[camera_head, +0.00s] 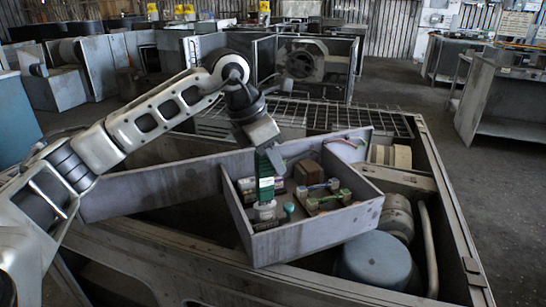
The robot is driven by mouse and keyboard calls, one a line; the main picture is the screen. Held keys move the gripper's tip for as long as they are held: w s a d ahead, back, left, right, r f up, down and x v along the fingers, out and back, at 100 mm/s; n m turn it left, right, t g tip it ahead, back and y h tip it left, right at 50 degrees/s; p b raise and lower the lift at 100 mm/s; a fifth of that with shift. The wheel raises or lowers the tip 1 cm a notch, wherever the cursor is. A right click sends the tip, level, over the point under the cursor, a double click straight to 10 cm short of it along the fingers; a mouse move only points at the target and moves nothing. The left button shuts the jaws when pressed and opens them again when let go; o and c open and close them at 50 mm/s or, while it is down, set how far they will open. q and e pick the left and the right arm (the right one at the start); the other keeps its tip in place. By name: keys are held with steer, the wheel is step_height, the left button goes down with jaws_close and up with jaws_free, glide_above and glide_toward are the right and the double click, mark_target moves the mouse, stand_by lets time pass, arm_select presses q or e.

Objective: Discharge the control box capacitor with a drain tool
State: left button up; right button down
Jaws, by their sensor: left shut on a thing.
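My left gripper (266,155) points down over the open grey control box (313,238). It is shut on a green upright tool (265,186), likely the drain tool. The tool's lower end is just above or touching a pale, whitish cylindrical part (265,211) in the box; I cannot tell which. A small teal-topped part (289,208) stands to its right. I cannot tell which part is the capacitor. My right gripper is not in view.
Dumbbell-shaped green parts (328,198) and a brown block (308,173) sit in the box. The box's walls stand close around the tool. The box rests in a large metal housing (440,190) with a blue-grey round drum (376,260) and a curved pipe (428,250).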

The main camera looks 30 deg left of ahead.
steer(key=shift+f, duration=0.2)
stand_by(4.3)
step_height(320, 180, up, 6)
steer(key=p, duration=0.5)
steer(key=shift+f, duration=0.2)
stand_by(0.3)
